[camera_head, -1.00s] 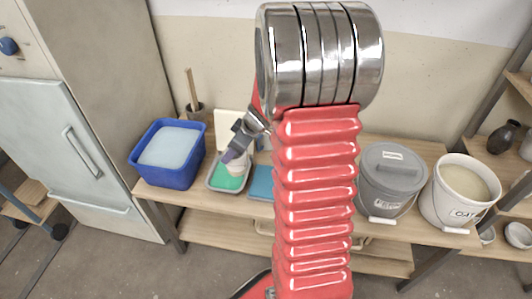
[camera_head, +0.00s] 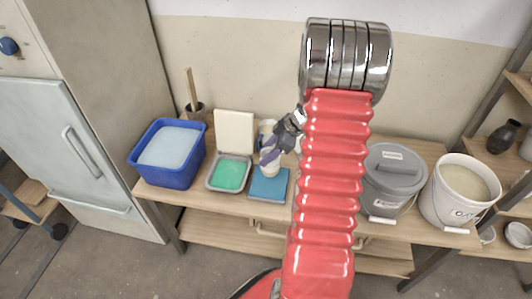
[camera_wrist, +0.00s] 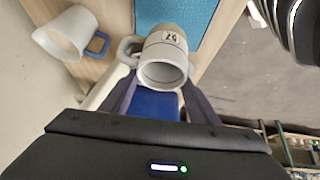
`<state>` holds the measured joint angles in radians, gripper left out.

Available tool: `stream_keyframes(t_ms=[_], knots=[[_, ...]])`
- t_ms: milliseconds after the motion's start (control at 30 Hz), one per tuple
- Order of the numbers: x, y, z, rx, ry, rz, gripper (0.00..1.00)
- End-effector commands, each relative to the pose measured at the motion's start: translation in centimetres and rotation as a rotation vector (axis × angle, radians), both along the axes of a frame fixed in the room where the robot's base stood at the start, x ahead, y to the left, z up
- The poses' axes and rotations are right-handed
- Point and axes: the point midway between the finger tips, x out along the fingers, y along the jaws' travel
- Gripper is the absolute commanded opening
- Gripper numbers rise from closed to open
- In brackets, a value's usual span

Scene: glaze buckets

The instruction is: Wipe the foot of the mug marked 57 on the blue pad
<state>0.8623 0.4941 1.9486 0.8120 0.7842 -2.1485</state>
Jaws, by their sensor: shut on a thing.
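A pale mug (camera_wrist: 163,62) with a grey-brown band and a light handle is between my gripper's fingers (camera_wrist: 160,92) in the wrist view. Its tag shows upside down and appears to read 57. Its open mouth faces the wrist camera and its foot points away, toward the blue pad (camera_wrist: 195,14). In the head view, my gripper (camera_head: 271,157) holds the mug (camera_head: 268,168) upright at the back part of the blue pad (camera_head: 268,187). The foot is hidden in the wrist view, and I cannot tell whether it touches the pad.
A grey tray with a green pad (camera_head: 229,174) lies left of the blue pad, its pale lid (camera_head: 234,132) standing behind. A white mug with a blue handle (camera_wrist: 64,35) stands nearby. A blue tub (camera_head: 150,176) is at left; a grey bucket (camera_head: 390,182) and white bucket (camera_head: 440,203) at right.

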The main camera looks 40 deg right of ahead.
Motion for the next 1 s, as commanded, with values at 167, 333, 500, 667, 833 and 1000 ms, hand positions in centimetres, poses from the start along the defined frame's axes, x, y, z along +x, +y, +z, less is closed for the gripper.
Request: stream_keyframes(t_ms=[167, 333, 500, 667, 833, 1000], knots=[[0.0, 0.0, -1.0, 0.002, 0.0, -0.001, 0.0], [0.0, 0.1, -2.5, 0.002, 0.002, -0.001, 0.0], [0.0, 0.1, -3.9, 0.003, 0.001, -0.001, 0.0], [0.0, 0.0, -4.5, 0.0, 0.0, 0.0, 0.0], [0.0, 0.0, -4.6, 0.0, 0.0, 0.0, 0.0], [0.1, 0.1, -4.6, 0.0, 0.0, 0.0, 0.0]])
